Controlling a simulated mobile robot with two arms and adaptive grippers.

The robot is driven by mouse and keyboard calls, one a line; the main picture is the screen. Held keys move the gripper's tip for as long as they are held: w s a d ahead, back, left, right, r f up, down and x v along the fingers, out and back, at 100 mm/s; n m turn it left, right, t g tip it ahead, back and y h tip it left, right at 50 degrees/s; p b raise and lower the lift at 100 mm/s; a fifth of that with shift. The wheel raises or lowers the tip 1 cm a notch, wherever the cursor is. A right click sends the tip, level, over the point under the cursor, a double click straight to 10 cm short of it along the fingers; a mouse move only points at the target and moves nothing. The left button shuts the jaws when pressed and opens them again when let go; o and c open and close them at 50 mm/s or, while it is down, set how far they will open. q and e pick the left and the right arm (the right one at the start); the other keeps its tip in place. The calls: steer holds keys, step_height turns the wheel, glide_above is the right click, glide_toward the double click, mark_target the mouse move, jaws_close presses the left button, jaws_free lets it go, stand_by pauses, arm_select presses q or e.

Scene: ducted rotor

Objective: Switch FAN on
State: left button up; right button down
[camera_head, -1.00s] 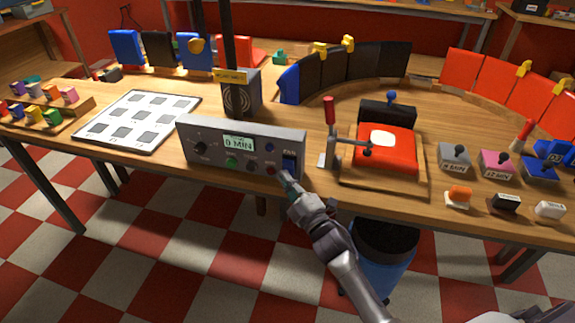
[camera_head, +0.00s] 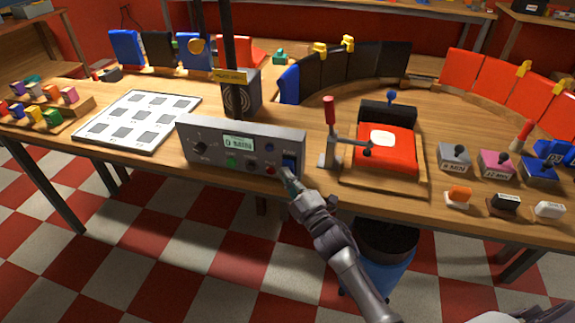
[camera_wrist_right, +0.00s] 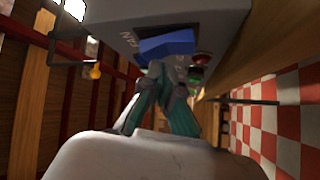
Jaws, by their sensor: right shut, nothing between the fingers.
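The FAN label is beside the switch. My left gripper is not in view.
A red clamp fixture (camera_head: 385,150) with an upright red-handled lever (camera_head: 330,125) stands just right of the box. A white tray of grey squares (camera_head: 140,120) lies to the left. Small labelled blocks sit at the right front. Open floor lies before the table.

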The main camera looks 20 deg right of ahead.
steer(key=shift+w+d+r, duration=0.2)
steer(key=shift+w, duration=0.1)
stand_by(0.6)
steer(key=shift+s, duration=0.1)
steer(key=shift+s+a+f, duration=0.35)
steer(key=shift+s+a, duration=0.1)
steer(key=shift+s, duration=0.15)
steer(key=shift+f, duration=0.1)
steer(key=s, duration=0.1)
steer(key=s+a+f, duration=0.2)
steer(key=shift+s+a+b, duration=0.25)
steer(key=shift+s+b, duration=0.1)
steer(key=shift+b, duration=0.05)
stand_by(0.5)
